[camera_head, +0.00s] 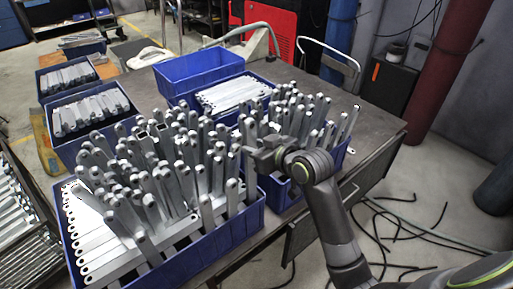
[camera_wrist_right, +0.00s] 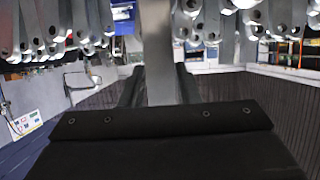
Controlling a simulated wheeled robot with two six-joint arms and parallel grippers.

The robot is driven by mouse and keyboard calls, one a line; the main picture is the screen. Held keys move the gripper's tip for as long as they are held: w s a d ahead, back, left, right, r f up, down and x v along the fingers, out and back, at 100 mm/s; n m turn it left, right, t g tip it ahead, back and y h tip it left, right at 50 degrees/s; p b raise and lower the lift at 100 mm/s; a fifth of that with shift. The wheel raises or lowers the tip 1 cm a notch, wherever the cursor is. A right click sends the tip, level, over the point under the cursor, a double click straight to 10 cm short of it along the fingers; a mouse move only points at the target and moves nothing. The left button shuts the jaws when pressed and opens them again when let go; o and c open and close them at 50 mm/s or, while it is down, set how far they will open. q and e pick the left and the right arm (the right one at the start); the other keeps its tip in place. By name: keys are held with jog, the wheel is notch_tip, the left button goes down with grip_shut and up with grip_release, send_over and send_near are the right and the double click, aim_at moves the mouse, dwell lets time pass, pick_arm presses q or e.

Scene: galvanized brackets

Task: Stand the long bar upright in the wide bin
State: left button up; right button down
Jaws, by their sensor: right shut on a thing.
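The wide blue bin (camera_head: 236,232) stands at the front of the table, crowded with upright galvanized bars and with flat bars lying along its left part. My right gripper (camera_head: 256,158) is at this bin's right side, shut on a long bar (camera_head: 250,178). The bar is upright in the head view; it also shows between the two dark fingers in the wrist view (camera_wrist_right: 157,55). Its lower end is near the bin's right edge, and I cannot tell whether it touches the bin floor. My left gripper is not in view.
A second blue bin (camera_head: 336,158) with upright bars stands close on the right. Behind are an empty-looking blue bin (camera_head: 190,72) and a bin of flat bars. Smaller bins (camera_head: 72,151) of bars sit at left. The table's right end (camera_head: 385,135) is bare.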

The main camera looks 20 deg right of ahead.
aim_at(252, 169)
jog(key=shift+f+b, duration=2.8)
jog(key=shift+f, duration=1.55)
jog(key=c, duration=1)
grip_release()
jog(key=shift+f, duration=0.1)
jog(key=shift+s, duration=0.15)
